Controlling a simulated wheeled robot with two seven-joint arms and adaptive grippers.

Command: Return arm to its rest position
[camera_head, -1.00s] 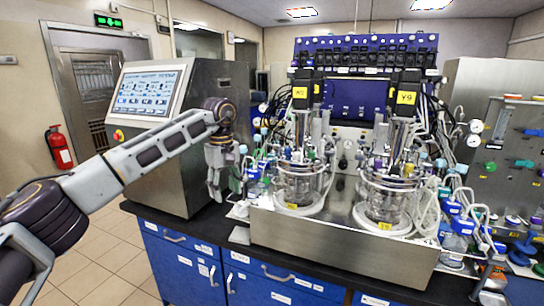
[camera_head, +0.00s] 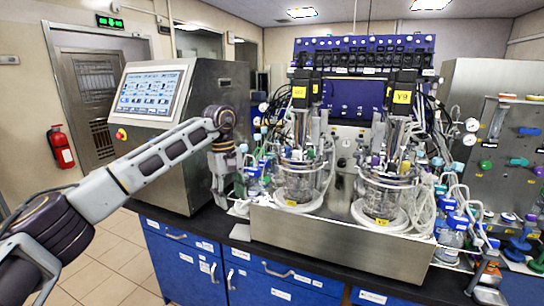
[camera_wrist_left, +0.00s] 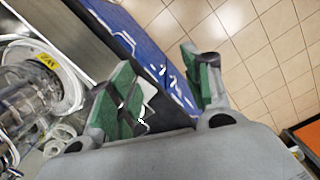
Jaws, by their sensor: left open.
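My left arm reaches in from the left in the head view. Its left gripper (camera_head: 222,190) points down in front of the grey control cabinet (camera_head: 205,110), left of the twin glass bioreactors. In the left wrist view the two green-padded fingers of the left gripper (camera_wrist_left: 160,88) are spread apart with nothing between them. The left bioreactor (camera_head: 298,185) and the right bioreactor (camera_head: 385,195) stand upright on the steel base (camera_head: 330,240). One glass vessel also shows at the left of the wrist view. My right gripper is not in view.
Blue drawers (camera_head: 190,262) sit under the black bench top (camera_head: 205,225). Tubing and small bottles crowd the bench at the right. A red fire extinguisher (camera_head: 60,148) hangs on the left wall. The tiled floor (camera_head: 110,255) left of the bench is clear.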

